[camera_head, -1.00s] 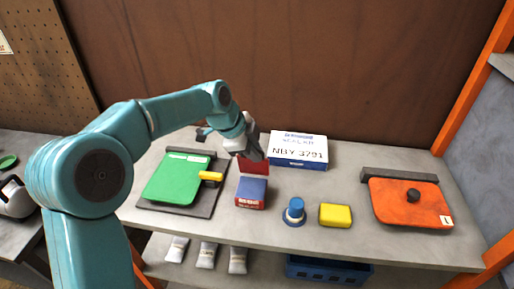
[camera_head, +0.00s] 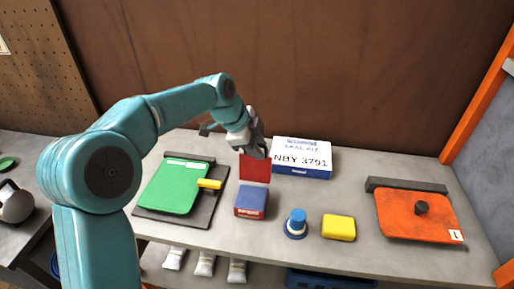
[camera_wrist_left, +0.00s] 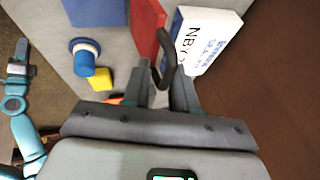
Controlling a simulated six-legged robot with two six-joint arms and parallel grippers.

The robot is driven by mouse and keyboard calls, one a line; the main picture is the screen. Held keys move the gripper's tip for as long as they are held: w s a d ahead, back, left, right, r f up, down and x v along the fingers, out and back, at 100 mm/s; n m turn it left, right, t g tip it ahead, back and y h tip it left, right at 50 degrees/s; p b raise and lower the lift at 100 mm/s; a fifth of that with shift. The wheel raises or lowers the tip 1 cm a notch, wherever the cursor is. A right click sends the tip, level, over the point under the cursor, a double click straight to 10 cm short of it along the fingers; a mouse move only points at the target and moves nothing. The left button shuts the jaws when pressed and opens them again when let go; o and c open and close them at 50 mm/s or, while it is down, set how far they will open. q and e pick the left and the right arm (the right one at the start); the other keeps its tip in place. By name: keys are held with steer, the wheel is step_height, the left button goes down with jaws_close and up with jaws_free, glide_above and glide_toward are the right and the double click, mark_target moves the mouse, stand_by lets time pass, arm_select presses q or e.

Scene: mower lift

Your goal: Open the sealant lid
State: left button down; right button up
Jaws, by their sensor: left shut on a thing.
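A red panel (camera_head: 255,168) stands roughly upright just behind a box with a blue top and red front (camera_head: 251,199). I cannot tell whether the panel is joined to it. My left gripper (camera_head: 258,152) is above and behind the panel. In the left wrist view it is shut on a black loop handle (camera_wrist_left: 166,62) beside the red panel (camera_wrist_left: 147,35). The box's blue top (camera_wrist_left: 95,10) shows at the upper left there. My right gripper is not in view.
A white-and-blue kit box (camera_head: 302,157) stands close to the right of my gripper. A green lid (camera_head: 174,187) lies left, and an orange lid with black knob (camera_head: 418,215) right. A blue cylinder (camera_head: 297,222) and yellow block (camera_head: 338,227) are near the front edge.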

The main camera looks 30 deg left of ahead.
arm_select(q)
steer(key=shift+w+a, duration=0.1)
steer(key=shift+w, duration=0.1)
stand_by(0.3)
steer(key=c, duration=1.2)
jaws_free()
steer(key=shift+f, duration=0.1)
steer(key=shift+w+f, duration=0.15)
steer(key=shift+w, duration=0.1)
steer(key=shift+s+r, duration=0.2)
steer(key=v, duration=1.6)
steer(key=shift+w, duration=0.25)
steer(key=shift+s, duration=0.1)
